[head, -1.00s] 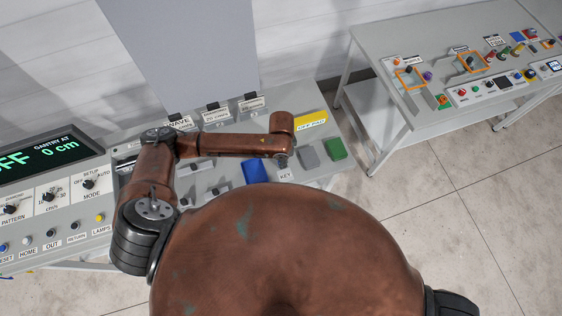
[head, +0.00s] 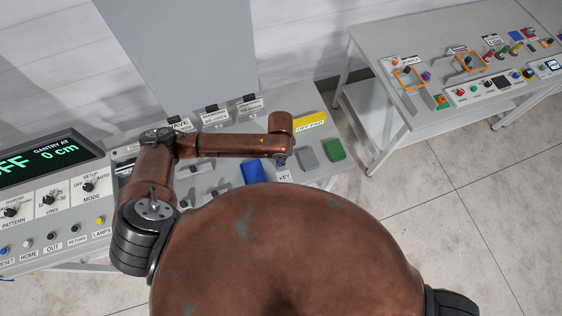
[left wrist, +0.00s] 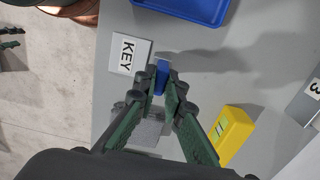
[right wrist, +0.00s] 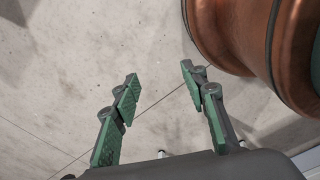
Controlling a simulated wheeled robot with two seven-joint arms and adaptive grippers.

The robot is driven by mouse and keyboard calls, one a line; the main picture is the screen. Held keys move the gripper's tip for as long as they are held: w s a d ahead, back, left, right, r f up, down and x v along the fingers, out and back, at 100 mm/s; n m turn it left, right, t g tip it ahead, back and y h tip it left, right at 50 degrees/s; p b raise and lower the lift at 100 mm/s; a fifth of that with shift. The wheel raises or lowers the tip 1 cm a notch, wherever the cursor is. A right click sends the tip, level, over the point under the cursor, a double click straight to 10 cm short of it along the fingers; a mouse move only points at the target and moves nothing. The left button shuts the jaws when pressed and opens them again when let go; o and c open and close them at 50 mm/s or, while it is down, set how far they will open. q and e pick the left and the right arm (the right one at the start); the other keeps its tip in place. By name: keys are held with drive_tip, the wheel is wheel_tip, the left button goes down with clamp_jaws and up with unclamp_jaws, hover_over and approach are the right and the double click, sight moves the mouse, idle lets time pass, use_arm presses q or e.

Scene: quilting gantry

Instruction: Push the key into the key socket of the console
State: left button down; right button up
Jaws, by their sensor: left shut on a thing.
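My left gripper (left wrist: 164,92) is shut on a small blue piece, which I take to be the key (left wrist: 162,76). In the left wrist view it is above the grey console (left wrist: 270,85), beside the white KEY label (left wrist: 124,53). A small grey edge shows at the key's far end; I cannot tell whether this is the socket or whether the key is in it. In the head view my copper arm reaches over the console and its tip is near the KEY label (head: 285,176). My right gripper (right wrist: 158,75) is open and empty above the floor.
A blue tray (left wrist: 185,10) lies beyond the label. A green block (head: 333,150) is at the console's right. A second control table (head: 400,130) stands apart at the right.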

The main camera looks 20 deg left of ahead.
use_arm(q)
drive_tip(key=shift+r, duration=0.3)
drive_tip(key=shift+r+p, duration=0.4)
drive_tip(key=shift+p, duration=0.4)
drive_tip(key=shift+r+p, duration=0.8)
drive_tip(key=shift+p, duration=0.35)
use_arm(e)
drive_tip(key=shift+w+r, duration=0.2)
drive_tip(key=shift+r, duration=0.5)
drive_tip(key=shift+w+r, duration=0.2)
drive_tip(key=shift+r, duration=0.55)
drive_tip(key=shift+w+r, duration=0.2)
drive_tip(key=shift+r, duration=0.5)
